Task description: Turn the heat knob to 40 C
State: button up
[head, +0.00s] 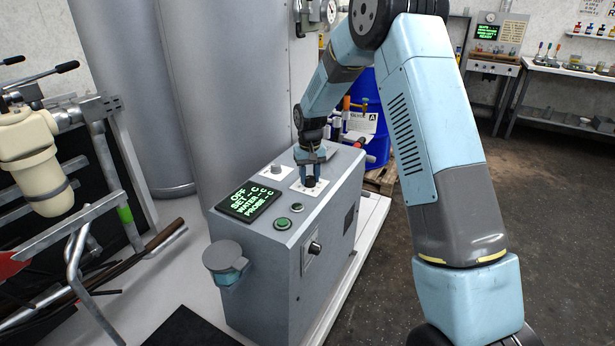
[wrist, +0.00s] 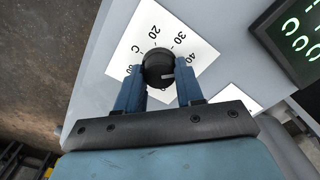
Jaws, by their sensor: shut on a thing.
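The heat knob (wrist: 156,62) is black and round, on a white dial plate (wrist: 124,62) marked C, 20, 30 and 40. My gripper (wrist: 160,78) is shut on the knob, one blue finger on each side. In the head view my gripper (head: 311,180) reaches down onto the knob on top of the grey control box (head: 270,270). The display (head: 250,201) reads OFF, with dashes for SET, WATER and PROBE.
A second, grey knob (head: 277,171) sits on a white plate at the back of the box top. A green button (head: 283,224) is near the front edge. A black knob (head: 315,248) is on the side face. A blue drum (head: 370,110) stands behind.

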aim_at(310, 177)
jog(key=shift+w+r, duration=0.1)
jog(key=shift+w, duration=0.05)
jog(key=o, duration=1)
jog(key=shift+o, duration=0.2)
notch_tip(310, 177, up, 14)
jog(key=shift+f, duration=0.25)
